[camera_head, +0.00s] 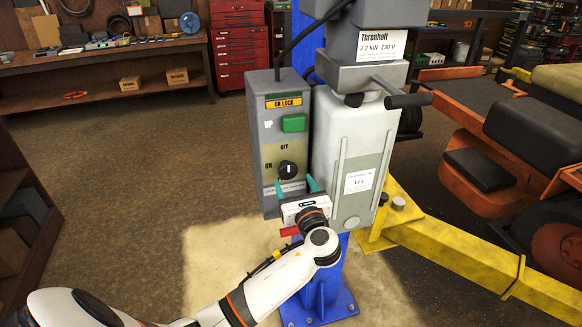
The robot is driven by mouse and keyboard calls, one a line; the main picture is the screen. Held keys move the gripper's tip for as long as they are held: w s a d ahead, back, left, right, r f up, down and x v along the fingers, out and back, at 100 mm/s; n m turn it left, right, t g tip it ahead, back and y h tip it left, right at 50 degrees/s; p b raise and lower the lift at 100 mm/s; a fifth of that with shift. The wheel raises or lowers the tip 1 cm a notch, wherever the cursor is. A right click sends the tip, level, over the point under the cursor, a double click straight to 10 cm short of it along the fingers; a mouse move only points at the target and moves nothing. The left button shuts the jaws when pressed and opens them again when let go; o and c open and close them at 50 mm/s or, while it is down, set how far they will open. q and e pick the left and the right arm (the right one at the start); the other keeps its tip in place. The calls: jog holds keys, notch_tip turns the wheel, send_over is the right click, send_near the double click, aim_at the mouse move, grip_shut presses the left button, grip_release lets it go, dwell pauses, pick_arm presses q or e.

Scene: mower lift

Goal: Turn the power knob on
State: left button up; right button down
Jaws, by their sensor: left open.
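The power knob (288,170) is a round black dial with a white pointer line. It sits low on the grey control box (297,104), between the printed words OFF above and ON to its left. The white line looks close to upright, towards OFF. A green button (293,123) is above the knob, under a yellow label. My left gripper (293,183) is just below the knob, its teal fingers spread to either side and pointing up at the panel. It is open and empty; I cannot tell whether a finger touches the box. My right gripper is not in view.
A grey tank (347,150) with a black-tipped lever (408,100) stands right of the box on a blue post. Yellow lift arms (480,262) and an orange mower (490,190) fill the right. A workbench (100,75) and red tool chests are behind.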

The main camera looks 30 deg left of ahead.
aim_at(289, 172)
pick_arm(q)
jog(key=p+x, duration=0.1)
jog(key=x, duration=0.3)
jog(key=shift+w+a+r, duration=0.1)
jog(key=shift+w, duration=0.1)
jog(key=shift+w+a, duration=0.35)
jog(key=shift+a, duration=0.05)
jog(key=c, duration=0.9)
jog(key=shift+f, duration=0.2)
jog(key=shift+c, duration=0.2)
